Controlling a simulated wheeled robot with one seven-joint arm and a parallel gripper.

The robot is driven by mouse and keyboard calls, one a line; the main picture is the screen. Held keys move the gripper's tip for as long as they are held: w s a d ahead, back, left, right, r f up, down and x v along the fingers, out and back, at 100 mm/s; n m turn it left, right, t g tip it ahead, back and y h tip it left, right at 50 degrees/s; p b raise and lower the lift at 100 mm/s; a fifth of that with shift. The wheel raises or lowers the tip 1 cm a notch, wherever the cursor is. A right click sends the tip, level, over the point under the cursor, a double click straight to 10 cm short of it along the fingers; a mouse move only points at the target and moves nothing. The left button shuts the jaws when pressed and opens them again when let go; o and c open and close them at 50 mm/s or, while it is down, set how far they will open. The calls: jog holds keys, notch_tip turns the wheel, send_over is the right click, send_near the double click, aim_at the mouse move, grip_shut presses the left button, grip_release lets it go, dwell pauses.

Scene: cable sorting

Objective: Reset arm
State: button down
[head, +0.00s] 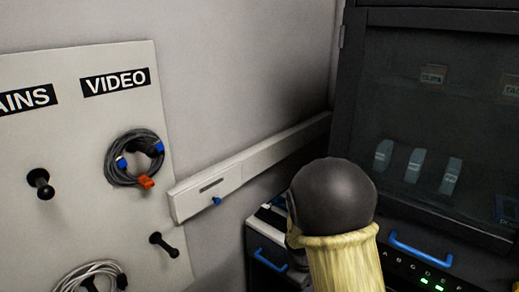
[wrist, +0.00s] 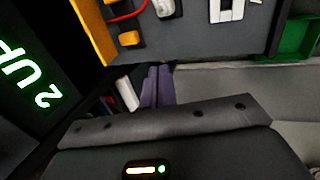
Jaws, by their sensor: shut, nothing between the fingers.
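My gripper (wrist: 158,86) shows in the wrist view as two purple fingers beyond its dark grey housing. The fingers are together, with nothing visible between them. A dark tray with an orange edge (wrist: 93,30) lies beyond the fingertips, apart from them as far as I can tell. In the head view, a dark rounded joint with a pale yellow sleeve, which looks like part of my arm, stands at the lower centre right. My gripper is not visible in the head view.
A white pegboard (head: 75,140) holds a looped grey cable (head: 111,171) under VIDEO. A bare black peg (head: 40,183) is left of it. A dark glass-fronted cabinet (head: 440,50) stands at right. The wrist view shows a green bin (wrist: 297,38) and a glowing green sign (wrist: 28,70).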

jog(key=s+d+r+m+y+p, duration=0.1)
jog(key=s+r+m, duration=0.4)
jog(key=s, duration=0.2)
jog(key=s+r+m+y+p, duration=0.1)
jog(key=s+r+m, duration=0.3)
jog(key=s, duration=0.4)
jog(key=shift+d+r+m, duration=0.35)
jog(key=shift+r+m, duration=0.05)
jog(key=shift+r, duration=0.45)
